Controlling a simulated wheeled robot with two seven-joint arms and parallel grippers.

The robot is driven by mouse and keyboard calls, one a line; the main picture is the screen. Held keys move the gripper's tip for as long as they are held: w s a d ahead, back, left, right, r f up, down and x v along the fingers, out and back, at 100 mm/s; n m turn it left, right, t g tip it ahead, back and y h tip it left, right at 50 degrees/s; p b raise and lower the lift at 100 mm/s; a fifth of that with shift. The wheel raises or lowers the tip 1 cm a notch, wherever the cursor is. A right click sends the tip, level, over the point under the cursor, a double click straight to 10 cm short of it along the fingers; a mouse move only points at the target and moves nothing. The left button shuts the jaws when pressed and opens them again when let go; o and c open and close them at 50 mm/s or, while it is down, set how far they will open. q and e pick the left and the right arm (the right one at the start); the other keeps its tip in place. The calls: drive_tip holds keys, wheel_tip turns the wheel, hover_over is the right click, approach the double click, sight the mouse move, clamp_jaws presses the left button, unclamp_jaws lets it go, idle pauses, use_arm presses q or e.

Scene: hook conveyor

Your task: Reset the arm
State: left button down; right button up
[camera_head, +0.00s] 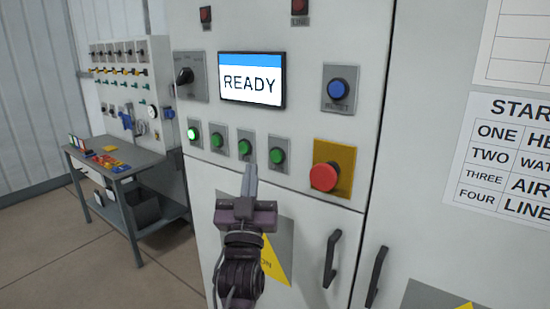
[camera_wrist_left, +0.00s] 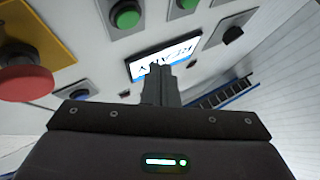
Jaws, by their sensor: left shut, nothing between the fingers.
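My left gripper (camera_head: 249,180) is shut and empty in front of the white control cabinet (camera_head: 300,190), just below the row of green buttons. In the left wrist view its closed fingers (camera_wrist_left: 160,85) point toward the screen (camera_wrist_left: 165,57). In the head view the screen (camera_head: 252,80) reads READY. Several green buttons (camera_head: 244,147) sit beneath it, and the leftmost one (camera_head: 192,134) looks brightly lit. A blue button (camera_head: 338,89) labelled RESET is at the right, above a red mushroom button (camera_head: 324,177) on a yellow plate. My right gripper is not in view.
A black rotary switch (camera_head: 185,76) is left of the screen. Cabinet door handles (camera_head: 332,258) stick out at the lower right. A grey workbench (camera_head: 120,165) with coloured items stands at the left. A printed START sheet (camera_head: 505,155) hangs at the right.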

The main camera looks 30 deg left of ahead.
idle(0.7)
